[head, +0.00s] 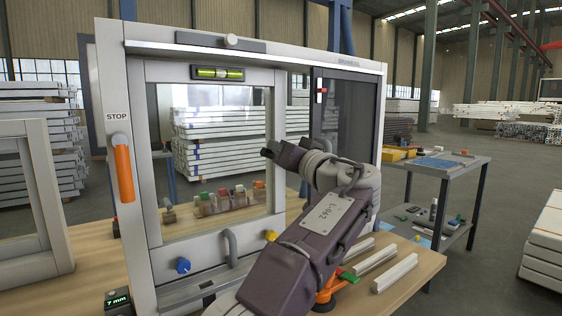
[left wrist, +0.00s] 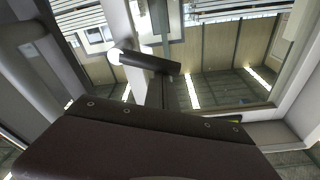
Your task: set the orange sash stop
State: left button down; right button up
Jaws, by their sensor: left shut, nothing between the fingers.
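The orange sash stop (head: 124,173) is a lever on the left post of the white window frame (head: 112,75). It hangs down from a grey pivot, just below a STOP label (head: 117,116). My left gripper (head: 270,153) is in front of the glass, pointing left, well to the right of the stop and apart from it. It is shut and empty. In the left wrist view a dark part of my wrist fills the bottom, and I cannot make out the orange stop there. My right gripper is not in view.
The sash has a grey handle (head: 231,247), a blue knob (head: 183,265) and a yellow knob (head: 271,236). A spirit level (head: 218,73) sits at its top. White strips (head: 395,272) lie on the bench at right. A small 7 mm display (head: 118,301) stands at lower left.

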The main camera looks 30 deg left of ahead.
aim_at(119, 139)
jog(key=k+l, duration=0.1)
jog(key=l, duration=0.3)
jog(key=k+l, duration=0.1)
jog(key=l, duration=0.3)
jog(key=k+l, duration=0.15)
jog(key=l, duration=0.3)
